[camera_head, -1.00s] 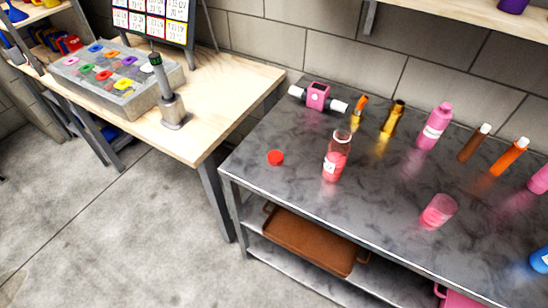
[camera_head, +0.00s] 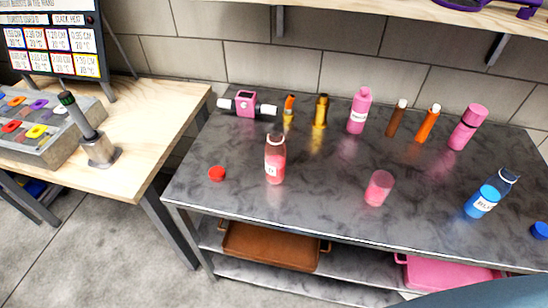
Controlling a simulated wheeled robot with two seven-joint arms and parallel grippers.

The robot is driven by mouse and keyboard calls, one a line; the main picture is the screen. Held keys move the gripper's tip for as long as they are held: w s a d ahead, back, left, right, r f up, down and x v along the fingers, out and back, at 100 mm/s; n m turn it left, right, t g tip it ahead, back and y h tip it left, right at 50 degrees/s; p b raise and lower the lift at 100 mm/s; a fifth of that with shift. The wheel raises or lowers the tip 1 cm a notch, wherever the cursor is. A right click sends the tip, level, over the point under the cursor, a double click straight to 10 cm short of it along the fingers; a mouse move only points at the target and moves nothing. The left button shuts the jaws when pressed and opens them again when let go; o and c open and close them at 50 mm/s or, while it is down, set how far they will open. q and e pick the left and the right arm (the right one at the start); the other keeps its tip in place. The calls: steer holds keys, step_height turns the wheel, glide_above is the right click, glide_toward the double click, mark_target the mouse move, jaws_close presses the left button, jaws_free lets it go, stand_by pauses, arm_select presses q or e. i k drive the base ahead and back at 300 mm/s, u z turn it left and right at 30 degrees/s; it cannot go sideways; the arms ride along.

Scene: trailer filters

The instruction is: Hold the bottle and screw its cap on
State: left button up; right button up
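A clear bottle with red liquid and a white label (camera_head: 275,162) stands upright on the dark metal table (camera_head: 330,205). Its top appears to have no cap on it. A red cap (camera_head: 217,173) lies on the table to its left, apart from it. A clear bottle with blue liquid (camera_head: 490,193) stands at the right of the table. A blue cap (camera_head: 540,230) lies to its right, near the picture's edge. Neither of my grippers shows in the view.
A pink cup (camera_head: 379,187) stands between the two bottles. Along the back are a pink device (camera_head: 246,104), a pink bottle (camera_head: 360,110) and several smaller bottles. A wooden table (camera_head: 150,130) stands at the left.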

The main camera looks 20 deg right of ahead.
mark_target(275, 149)
steer(key=u, duration=1.8)
steer(key=i, duration=1.55)
steer(key=z, duration=3.35)
steer(key=i, duration=0.5)
steer(key=z, duration=0.05)
